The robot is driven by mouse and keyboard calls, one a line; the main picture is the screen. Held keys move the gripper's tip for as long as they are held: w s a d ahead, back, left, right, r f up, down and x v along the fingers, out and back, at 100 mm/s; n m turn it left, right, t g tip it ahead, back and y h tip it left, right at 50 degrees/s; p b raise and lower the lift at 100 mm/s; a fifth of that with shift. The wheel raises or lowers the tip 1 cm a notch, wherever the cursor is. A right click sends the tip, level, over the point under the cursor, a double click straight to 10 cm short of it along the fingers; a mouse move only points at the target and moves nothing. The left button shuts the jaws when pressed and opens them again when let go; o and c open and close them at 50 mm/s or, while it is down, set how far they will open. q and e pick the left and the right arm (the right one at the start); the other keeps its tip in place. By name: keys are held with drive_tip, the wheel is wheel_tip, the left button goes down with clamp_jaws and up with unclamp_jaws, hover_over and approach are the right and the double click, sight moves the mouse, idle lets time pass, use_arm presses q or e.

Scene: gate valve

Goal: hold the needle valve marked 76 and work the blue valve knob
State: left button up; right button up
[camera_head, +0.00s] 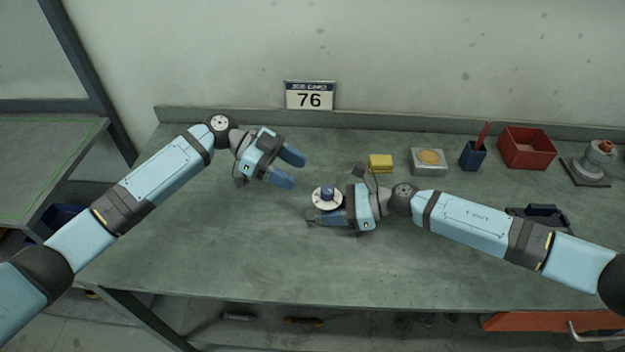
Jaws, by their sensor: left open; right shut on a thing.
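The needle valve (317,199) stands on the workbench in the middle of the head view. Its round whitish top plate shows, with the small blue valve knob (327,191) upright on it. My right gripper (318,217) comes in from the right and is shut on the valve; its fingers hide the valve's lower body. My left gripper (288,170) is open and empty, up and to the left of the knob and apart from it. The plate marked 76 (310,96) is on the wall behind the bench.
Behind my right arm are a yellow block (380,163), a tray with a yellow disc (429,160), a blue cup (472,156), a red bin (527,148) and a grey fitting (597,160). A dark tray (541,214) lies near my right forearm. The workbench's (220,250) front left is clear.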

use_arm(q)
drive_tip(key=shift+v, duration=2.2)
drive_tip(key=shift+f, duration=0.1)
use_arm(e)
drive_tip(key=o, duration=0.8)
